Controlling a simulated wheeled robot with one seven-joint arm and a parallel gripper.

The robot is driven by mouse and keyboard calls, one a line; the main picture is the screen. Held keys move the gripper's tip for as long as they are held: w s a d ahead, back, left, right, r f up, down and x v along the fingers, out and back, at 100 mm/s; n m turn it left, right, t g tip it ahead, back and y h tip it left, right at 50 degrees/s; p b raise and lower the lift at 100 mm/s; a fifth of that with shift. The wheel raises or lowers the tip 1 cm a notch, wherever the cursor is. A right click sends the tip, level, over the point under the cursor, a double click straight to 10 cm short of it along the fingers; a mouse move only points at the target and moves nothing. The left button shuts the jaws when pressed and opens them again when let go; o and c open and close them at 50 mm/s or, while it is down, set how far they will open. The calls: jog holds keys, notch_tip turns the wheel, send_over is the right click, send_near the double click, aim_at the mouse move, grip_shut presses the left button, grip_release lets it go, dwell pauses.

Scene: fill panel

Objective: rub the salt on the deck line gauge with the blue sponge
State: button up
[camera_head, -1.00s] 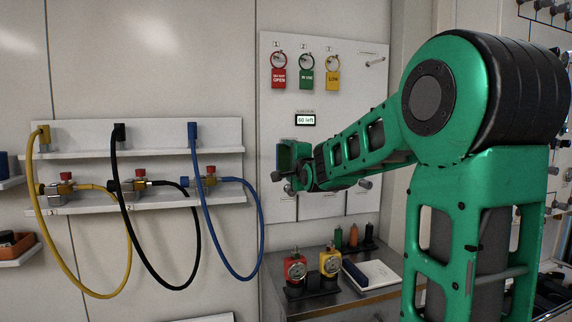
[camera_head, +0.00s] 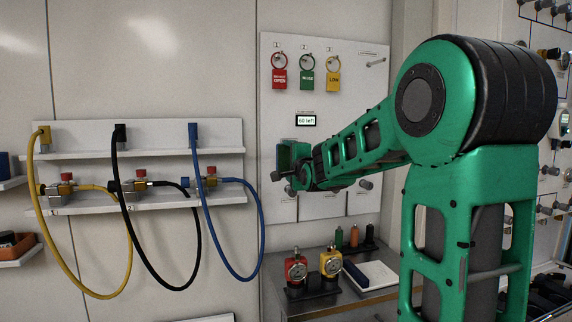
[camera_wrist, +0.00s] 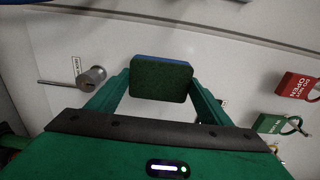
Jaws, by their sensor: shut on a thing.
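The blue sponge (camera_wrist: 161,78) is in the wrist view, with a dark green scouring face towards the camera and a blue edge along its top. My gripper (camera_wrist: 160,88) is shut on it, with a green finger at each side. A red device with a round dial (camera_head: 296,268) and a yellow one (camera_head: 330,262) stand on the bench below. I cannot tell which gauge is the deck line gauge, and no salt is discernible.
The white tag board (camera_head: 345,75) carries red, green and yellow tags and a small display. Yellow, black and blue hoses (camera_head: 207,215) loop from a shelf rack at left. An open booklet (camera_head: 376,273) lies on the bench. A fitted panel (camera_head: 552,170) is at far right.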

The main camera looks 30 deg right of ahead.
jog(key=shift+x, duration=0.8)
jog(key=shift+d, duration=0.1)
jog(key=d, duration=0.2)
jog(key=s+d, duration=0.1)
jog(key=shift+s+d, duration=0.1)
jog(key=shift+d, duration=0.25)
jog(key=shift+a, duration=0.1)
jog(key=shift+w+a, duration=0.2)
jog(key=shift+a, duration=0.45)
jog(key=shift+w+a, duration=0.2)
jog(key=shift+a, duration=0.45)
jog(key=shift+w+a, duration=0.25)
jog(key=shift+a, duration=0.45)
jog(key=shift+s, duration=0.1)
